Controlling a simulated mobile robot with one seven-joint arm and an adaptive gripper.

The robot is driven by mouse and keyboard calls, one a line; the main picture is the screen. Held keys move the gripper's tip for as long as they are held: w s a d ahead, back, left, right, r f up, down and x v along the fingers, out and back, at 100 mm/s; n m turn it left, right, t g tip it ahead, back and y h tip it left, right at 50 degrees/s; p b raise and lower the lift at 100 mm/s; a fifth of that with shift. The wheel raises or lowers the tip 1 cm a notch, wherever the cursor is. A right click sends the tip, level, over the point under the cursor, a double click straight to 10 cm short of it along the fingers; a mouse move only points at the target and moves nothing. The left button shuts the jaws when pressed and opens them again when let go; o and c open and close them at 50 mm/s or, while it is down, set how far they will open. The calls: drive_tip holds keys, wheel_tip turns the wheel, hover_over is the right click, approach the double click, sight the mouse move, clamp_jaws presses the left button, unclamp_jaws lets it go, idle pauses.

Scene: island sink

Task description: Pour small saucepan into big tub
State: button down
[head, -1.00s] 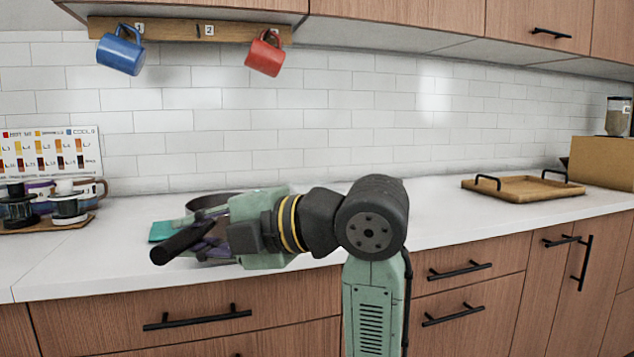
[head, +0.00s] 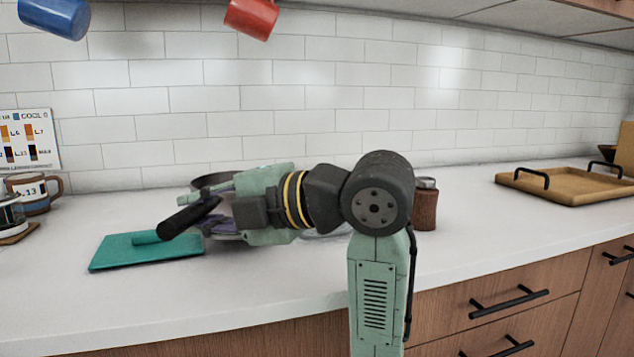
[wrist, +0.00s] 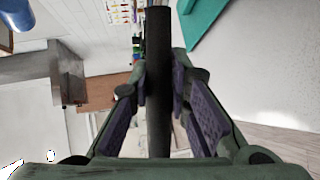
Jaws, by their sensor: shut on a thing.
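My gripper (head: 212,222) is shut on the black handle (head: 188,217) of the small saucepan, above the white counter. The handle sticks out toward the lower left. The saucepan's dark metal rim (head: 208,181) shows behind my gripper, which hides most of the pan; its contents and tilt cannot be told. In the wrist view the black handle (wrist: 158,60) runs between the two purple-padded fingers. I cannot make out a big tub for certain. The edge of a pale round thing (head: 325,234) shows on the counter behind my arm, mostly hidden.
A teal board (head: 125,253) lies on the counter below and left of my gripper. A brown jar with a grey lid (head: 425,205) stands just right of my arm. A wooden tray (head: 565,186) is at the right. Mugs hang above.

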drive_tip(key=shift+w+r, duration=0.1)
drive_tip(key=shift+w, duration=0.05)
drive_tip(key=shift+r, duration=0.1)
drive_tip(key=shift+d, duration=0.15)
drive_tip(key=w+d+r+m+t+y+p, duration=0.1)
drive_tip(key=w+d+r+m+y+p, duration=0.1)
drive_tip(key=r, duration=0.4)
drive_tip(key=w+d+r+m+t+y+p, duration=0.1)
drive_tip(key=w+d+r+m+y+p, duration=0.1)
drive_tip(key=d+r+m+y+p, duration=0.1)
drive_tip(key=shift+w+d+r+m+p, duration=0.25)
drive_tip(key=shift+d+r+m+p, duration=0.25)
drive_tip(key=shift+d+r+p, duration=1.05)
drive_tip(key=shift+w+d+r+m+t+y, duration=0.2)
drive_tip(key=shift+d+r+m, duration=0.1)
drive_tip(key=shift+d+r, duration=0.2)
drive_tip(key=shift+w+d+r+m+t+y, duration=0.1)
drive_tip(key=shift+w+d+r+m+y, duration=0.1)
drive_tip(key=shift+d+r+m, duration=0.25)
idle(0.6)
drive_tip(key=shift+w+d+f+m+t+y+p, duration=0.15)
drive_tip(key=shift+w+d+m+t+p, duration=0.15)
drive_tip(key=shift+d+m+t, duration=0.25)
drive_tip(key=shift+w+d+m+t+y+p, duration=0.1)
drive_tip(key=shift+w+d+m+t+p, duration=0.15)
drive_tip(key=shift+d+m+t, duration=0.3)
drive_tip(key=shift+w+d+f+m+t+y+p, duration=0.1)
drive_tip(key=shift+w+d+m+t+y+p, duration=0.1)
drive_tip(key=shift+d+m+t+p, duration=0.35)
idle(1.9)
